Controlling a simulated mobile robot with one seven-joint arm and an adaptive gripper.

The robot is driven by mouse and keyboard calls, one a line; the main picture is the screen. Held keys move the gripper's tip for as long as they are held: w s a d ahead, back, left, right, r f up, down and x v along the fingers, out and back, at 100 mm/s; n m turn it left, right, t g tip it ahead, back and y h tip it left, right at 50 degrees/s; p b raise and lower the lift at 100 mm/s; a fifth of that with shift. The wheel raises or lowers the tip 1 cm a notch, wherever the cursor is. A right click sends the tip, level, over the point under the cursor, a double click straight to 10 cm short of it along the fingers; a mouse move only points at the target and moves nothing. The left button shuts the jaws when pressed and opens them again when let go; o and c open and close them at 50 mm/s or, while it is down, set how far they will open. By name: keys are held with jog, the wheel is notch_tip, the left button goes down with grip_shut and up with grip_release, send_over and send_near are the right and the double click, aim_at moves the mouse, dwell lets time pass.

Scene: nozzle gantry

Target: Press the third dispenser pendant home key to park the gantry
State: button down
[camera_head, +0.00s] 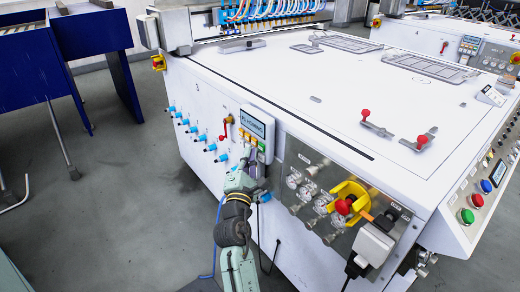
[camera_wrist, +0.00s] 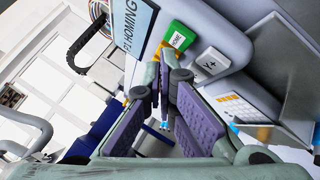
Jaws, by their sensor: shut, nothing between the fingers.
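The pendant (camera_head: 257,124) is a grey box on the front of the near white dispenser (camera_head: 205,105). Its screen (camera_wrist: 136,24) appears to read "P1 HOMING" in the wrist view. A green key (camera_wrist: 178,37) and a pale grey key marked Y+ (camera_wrist: 209,64) show beside the screen. In the head view, yellow keys (camera_head: 246,137) lie under the screen. My gripper (camera_head: 252,157) is shut and empty, just below the pendant's keys. In the wrist view its purple-padded fingers (camera_wrist: 164,78) meet close to the keys and hide some. I cannot tell whether they touch.
Right of the pendant are gauges (camera_head: 302,186) and a yellow guard with a red knob (camera_head: 345,203). Blue-tipped fittings (camera_head: 200,138) line the front at left. A second dispenser (camera_head: 425,35) with its own pendant (camera_head: 468,45) stands behind. Grey floor is open at left.

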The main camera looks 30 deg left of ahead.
jog(key=shift+s, duration=0.15)
jog(key=s, duration=0.1)
jog(key=s+a+b, duration=0.1)
jog(key=s, duration=0.2)
jog(key=shift+s+a, duration=0.3)
jog(key=shift+a, duration=0.1)
dwell(0.6)
